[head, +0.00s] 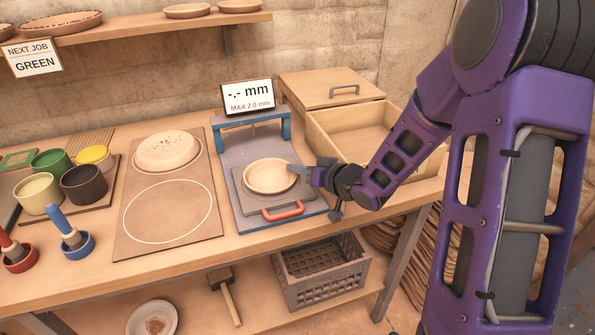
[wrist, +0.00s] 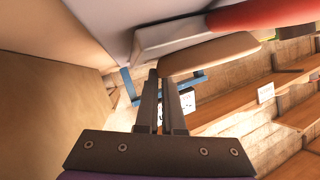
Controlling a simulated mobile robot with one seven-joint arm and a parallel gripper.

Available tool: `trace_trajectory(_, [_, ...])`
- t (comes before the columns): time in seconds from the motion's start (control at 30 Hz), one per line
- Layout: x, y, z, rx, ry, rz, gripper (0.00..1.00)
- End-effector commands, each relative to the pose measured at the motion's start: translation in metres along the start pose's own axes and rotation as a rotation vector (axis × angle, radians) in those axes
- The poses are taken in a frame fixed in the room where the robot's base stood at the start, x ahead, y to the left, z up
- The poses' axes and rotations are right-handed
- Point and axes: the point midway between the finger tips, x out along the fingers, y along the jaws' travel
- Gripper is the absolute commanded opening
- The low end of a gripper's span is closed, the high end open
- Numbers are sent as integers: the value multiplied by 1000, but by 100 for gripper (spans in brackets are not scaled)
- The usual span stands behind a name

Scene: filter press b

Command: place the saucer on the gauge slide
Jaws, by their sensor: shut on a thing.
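The saucer (head: 269,178) is a small round cream dish. It shows over the grey gauge slide (head: 246,205), level or nearly so; I cannot tell whether it touches the slide. My gripper (head: 305,172) comes in from the right and is shut on the saucer's right rim. The slide has a red handle (head: 283,211) at its front and sits on the blue-grey gauge base, in front of a blue arch (head: 250,126). In the wrist view the saucer (wrist: 215,54) is edge-on at the fingertips (wrist: 165,78), and the red handle (wrist: 262,14) is close by.
The gauge display (head: 248,97) reads "-.- mm, MAX 2.0 mm". A wooden open box (head: 322,150) stands right of the gauge, behind my arm. Left are a board (head: 130,235) with a white ring and an upturned dish (head: 167,151), then several glaze pots. A crate (head: 320,271) is below.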

Motion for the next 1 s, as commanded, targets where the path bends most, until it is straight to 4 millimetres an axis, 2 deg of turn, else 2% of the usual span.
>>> trace_trajectory(0.27, [1, 1, 1, -1, 1, 0, 0])
trace_trajectory(0.3, [0, 0, 0, -1, 0, 0, 12])
trace_trajectory(0.43, [0, 0, 0, -1, 0, 0, 35])
trace_trajectory(0.77, [-1, -1, -3, -2, 1, 0, 35])
trace_trajectory(0.87, [-11, 0, -3, -1, 1, 3, 35])
trace_trajectory(1.0, [-38, 0, -4, -1, 1, 5, 35])
